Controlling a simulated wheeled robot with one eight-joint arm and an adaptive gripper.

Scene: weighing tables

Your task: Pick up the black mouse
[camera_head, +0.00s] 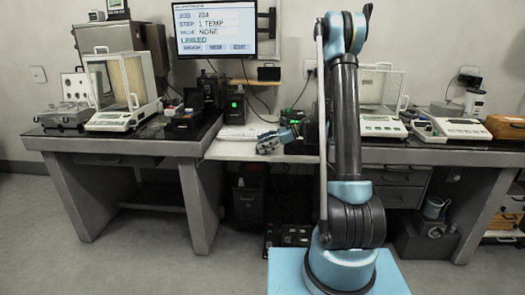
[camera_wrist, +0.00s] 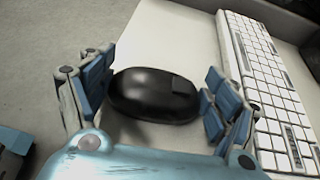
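The black mouse (camera_wrist: 153,95) lies on the pale tabletop (camera_wrist: 165,35) in the wrist view. My gripper (camera_wrist: 158,78) is open, with blue-padded fingers on either side of the mouse. The left finger is very close to the mouse's left end; I cannot tell if it touches. A small gap shows between the mouse and the right finger. In the head view my gripper (camera_head: 268,144) is low over the middle of the desk, and I cannot make out the mouse there.
A white keyboard (camera_wrist: 262,85) lies just right of the right finger. The tabletop's left edge is close to the left finger, with floor beyond. In the head view a monitor (camera_head: 215,30) hangs above, and a glass-cased balance (camera_head: 121,88) stands on the left table.

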